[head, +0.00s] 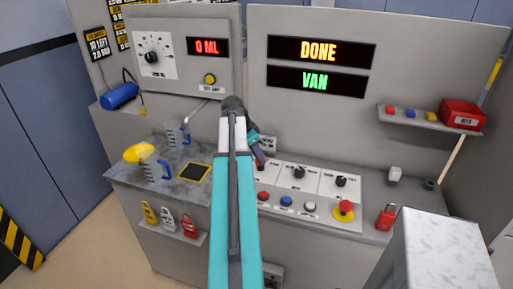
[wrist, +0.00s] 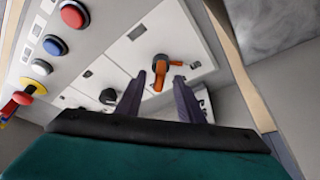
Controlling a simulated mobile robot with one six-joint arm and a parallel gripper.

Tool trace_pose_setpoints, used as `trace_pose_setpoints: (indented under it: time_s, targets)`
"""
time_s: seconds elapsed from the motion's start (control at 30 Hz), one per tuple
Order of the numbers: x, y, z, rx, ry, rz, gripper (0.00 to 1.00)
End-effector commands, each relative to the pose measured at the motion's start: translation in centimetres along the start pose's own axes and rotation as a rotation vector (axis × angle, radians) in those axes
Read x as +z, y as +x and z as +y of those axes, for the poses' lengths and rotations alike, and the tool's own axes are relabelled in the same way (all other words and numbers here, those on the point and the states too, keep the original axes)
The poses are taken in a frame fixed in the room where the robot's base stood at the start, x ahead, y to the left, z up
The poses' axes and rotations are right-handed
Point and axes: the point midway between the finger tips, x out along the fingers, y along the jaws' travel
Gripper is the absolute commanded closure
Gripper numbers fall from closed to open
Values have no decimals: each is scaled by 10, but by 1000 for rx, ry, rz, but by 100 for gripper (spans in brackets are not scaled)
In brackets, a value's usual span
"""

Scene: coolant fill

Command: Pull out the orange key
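The orange key (wrist: 160,74) stands in a round dark switch on a white panel (wrist: 198,32) in the wrist view. My gripper (wrist: 161,82) is open, with one dark finger on each side of the key's lower part. The fingertips are near the key; I cannot tell whether they touch it. An orange arm of the key reaches right past the right fingertip. In the head view my gripper (head: 259,158) is low over the left end of the control panel, and my arm hides the key there.
Black knobs (head: 299,172) sit right of my gripper. Red, blue and white buttons (head: 286,201) and a red emergency stop (head: 344,208) line the front. Displays read DONE (head: 318,51), VAN (head: 315,82) and 0 ML (head: 208,47). Jugs (head: 178,133) stand on the left counter.

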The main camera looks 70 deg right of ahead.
Motion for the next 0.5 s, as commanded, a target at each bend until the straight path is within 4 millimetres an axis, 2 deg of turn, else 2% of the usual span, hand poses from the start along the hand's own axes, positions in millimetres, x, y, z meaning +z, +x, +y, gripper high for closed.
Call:
trace_pose_setpoints:
  time_s: [0.2, 0.5]
  targets:
    - [0, 10, 0, 1, 1, -1, 66]
    - [0, 12, 0, 0, 1, 0, 66]
